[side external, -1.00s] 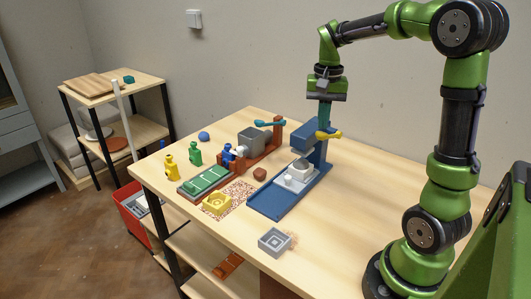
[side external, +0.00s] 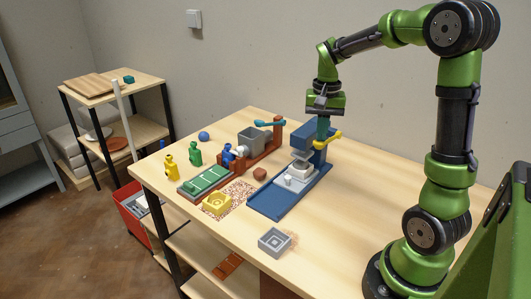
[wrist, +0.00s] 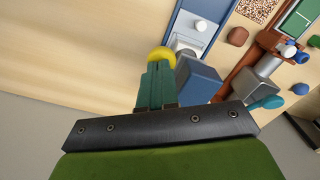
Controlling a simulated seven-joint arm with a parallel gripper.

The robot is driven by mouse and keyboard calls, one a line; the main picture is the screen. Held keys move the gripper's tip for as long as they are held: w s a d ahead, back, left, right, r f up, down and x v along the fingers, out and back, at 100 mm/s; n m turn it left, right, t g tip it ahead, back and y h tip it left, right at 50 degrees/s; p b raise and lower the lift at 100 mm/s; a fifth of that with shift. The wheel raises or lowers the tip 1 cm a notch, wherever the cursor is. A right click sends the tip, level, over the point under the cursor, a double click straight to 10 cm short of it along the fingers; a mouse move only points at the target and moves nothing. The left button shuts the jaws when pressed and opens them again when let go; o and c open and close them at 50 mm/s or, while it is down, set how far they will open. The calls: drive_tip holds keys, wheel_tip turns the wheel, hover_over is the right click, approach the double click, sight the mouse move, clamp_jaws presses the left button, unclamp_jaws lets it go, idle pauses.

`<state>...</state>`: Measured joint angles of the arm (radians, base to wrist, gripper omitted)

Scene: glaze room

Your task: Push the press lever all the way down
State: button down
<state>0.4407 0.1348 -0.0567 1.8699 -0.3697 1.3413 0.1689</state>
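The blue press (side external: 319,158) stands on the table with its long blue base toward the front. Its yellow lever (side external: 333,138) is at the upper right of the press and slants, its left end lower.
Left of the press are a brown lump (side external: 260,173), a rust-coloured device with a grey block (side external: 251,138), a green board (side external: 207,181) and small figures. A grey square mould (side external: 274,242) lies in front. The table's right side is clear.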

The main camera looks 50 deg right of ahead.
drive_tip(key=shift+f, duration=1.2)
drive_tip(key=shift+f, duration=1.9)
drive_tip(key=shift+r, duration=0.1)
drive_tip(key=shift+r, duration=4.95)
drive_tip(key=shift+r, duration=2.55)
